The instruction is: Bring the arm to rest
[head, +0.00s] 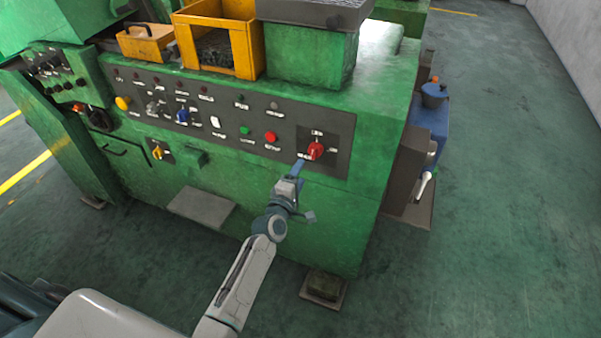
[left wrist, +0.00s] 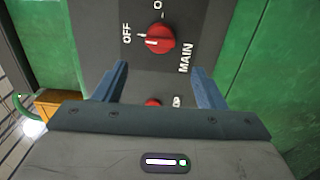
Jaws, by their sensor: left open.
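My left gripper (head: 298,170) is raised in front of the green machine's dark control panel (head: 340,128), just below and left of a red rotary switch (head: 316,151). In the left wrist view my left gripper (left wrist: 158,85) is open, with its two blue fingers apart and nothing between their tips. The red switch (left wrist: 160,39) shows beyond the fingertips, near the words OFF and MAIN, and its white mark points toward OFF. A red button (left wrist: 152,102) shows farther back between the fingers, partly hidden by the gripper body. My right gripper is not in view.
The green machine (head: 330,225) fills the middle. A yellow bin (head: 250,45) stands on its top. A blue unit (head: 430,120) and a grey box stand at its right side. The green floor (head: 510,200) at right is clear up to the pale wall.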

